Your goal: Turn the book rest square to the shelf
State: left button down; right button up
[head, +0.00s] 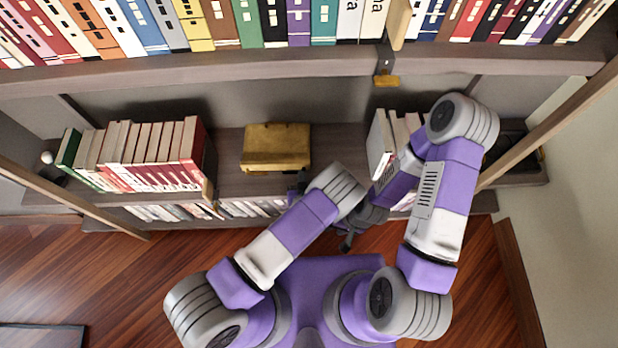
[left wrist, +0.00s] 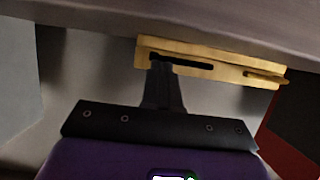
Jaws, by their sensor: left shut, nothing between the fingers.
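The book rest is a yellow wooden piece (head: 276,150) lying on the middle shelf between two groups of books. In the head view its front edge looks nearly parallel to the shelf edge. In the left wrist view its slotted yellow side (left wrist: 225,69) shows. My left gripper (head: 299,181) is at the rest's front right. Its shut fingers (left wrist: 160,70) overlap the left part of the rest's near side in the wrist view; I cannot tell whether they touch. My right gripper (head: 346,242) hangs lower, in front of the shelf, away from the rest; its jaws are unclear.
Leaning books (head: 140,150) stand left of the rest, with white-edged books (head: 381,140) to the right. Bare shelf (head: 228,180) lies around the rest. An upper shelf board (head: 200,70) full of books overhangs, with a small yellow bracket (head: 386,80).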

pick_arm(q)
jog(key=shift+s+p, duration=0.3)
jog(key=shift+s, duration=1.65)
pick_arm(e)
jog(key=shift+r, duration=0.35)
